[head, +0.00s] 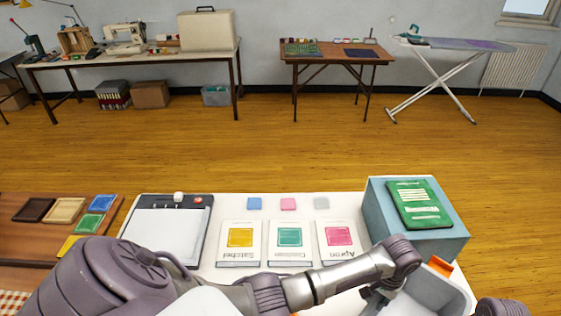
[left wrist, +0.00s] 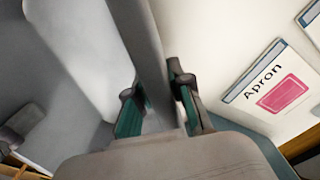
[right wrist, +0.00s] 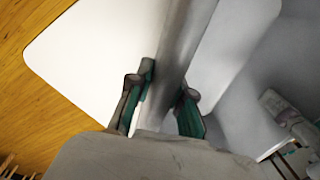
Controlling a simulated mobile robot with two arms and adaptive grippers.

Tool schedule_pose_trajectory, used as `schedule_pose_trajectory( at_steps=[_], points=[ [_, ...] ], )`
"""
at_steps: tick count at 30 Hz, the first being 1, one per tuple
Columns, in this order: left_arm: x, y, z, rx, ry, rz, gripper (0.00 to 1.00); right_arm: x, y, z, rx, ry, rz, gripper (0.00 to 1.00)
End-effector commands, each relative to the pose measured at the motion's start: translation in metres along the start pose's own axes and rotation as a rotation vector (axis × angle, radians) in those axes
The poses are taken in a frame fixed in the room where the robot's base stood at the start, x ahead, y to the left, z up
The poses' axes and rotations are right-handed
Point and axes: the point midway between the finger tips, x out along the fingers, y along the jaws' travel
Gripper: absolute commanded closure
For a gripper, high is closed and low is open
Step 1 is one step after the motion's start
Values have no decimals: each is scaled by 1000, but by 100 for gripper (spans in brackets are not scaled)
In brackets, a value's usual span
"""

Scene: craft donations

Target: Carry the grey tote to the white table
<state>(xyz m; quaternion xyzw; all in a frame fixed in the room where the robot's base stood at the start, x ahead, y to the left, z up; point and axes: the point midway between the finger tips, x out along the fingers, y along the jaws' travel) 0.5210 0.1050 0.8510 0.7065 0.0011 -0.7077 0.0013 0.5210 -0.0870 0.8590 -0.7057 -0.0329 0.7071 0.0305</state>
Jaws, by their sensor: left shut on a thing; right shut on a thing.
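The grey tote (head: 455,294) is at the bottom right of the head view, partly cut off and partly behind my left arm. My left gripper (left wrist: 158,105) is shut on one tote wall (left wrist: 150,60), which runs up between its fingers. My right gripper (right wrist: 165,105) is shut on another tote wall (right wrist: 185,50). The white table (head: 345,205) lies in front of me, with its white top beside the tote in both wrist views. I cannot tell whether the tote rests on it or hangs just above.
On the white table are the Satchel (head: 240,243), Cushion (head: 290,243) and Apron (head: 338,240) booklets, a clipboard-like board (head: 165,230) and a blue box (head: 385,215) with a green packet (head: 419,204). A brown table (head: 60,238) adjoins at left. Open wooden floor (head: 270,150) lies beyond.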

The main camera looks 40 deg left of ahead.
Motion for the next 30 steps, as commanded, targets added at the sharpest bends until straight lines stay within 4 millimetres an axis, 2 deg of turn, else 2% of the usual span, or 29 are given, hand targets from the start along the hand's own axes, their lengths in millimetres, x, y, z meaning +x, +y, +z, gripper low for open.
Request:
schedule_pose_trajectory(
  at_steps=[2, 3, 7, 16, 19, 23, 30],
  points=[
    [9, -1, 0, -1, 0, -2, 100, 9, 2, 0, 1, 1, 1, 100],
    [7, -1, 0, -1, 0, -2, 76, 7, 1, 0, 1, 1, 1, 77],
    [6, -1, 0, -1, 0, -2, 55, 5, 1, 0, 1, 0, 1, 55],
    [5, 0, 0, 0, 0, 0, 54, 5, 1, 0, 0, 0, 0, 55],
    [-2, 0, -1, 0, 1, 0, 54, 5, 0, 0, 0, 0, 0, 55],
    [-22, 0, -1, 0, 5, 2, 54, 5, 0, 0, 0, 0, 0, 55],
    [-74, 0, -1, -1, 4, 1, 54, 5, 0, 0, 0, 0, 0, 55]
  ],
)
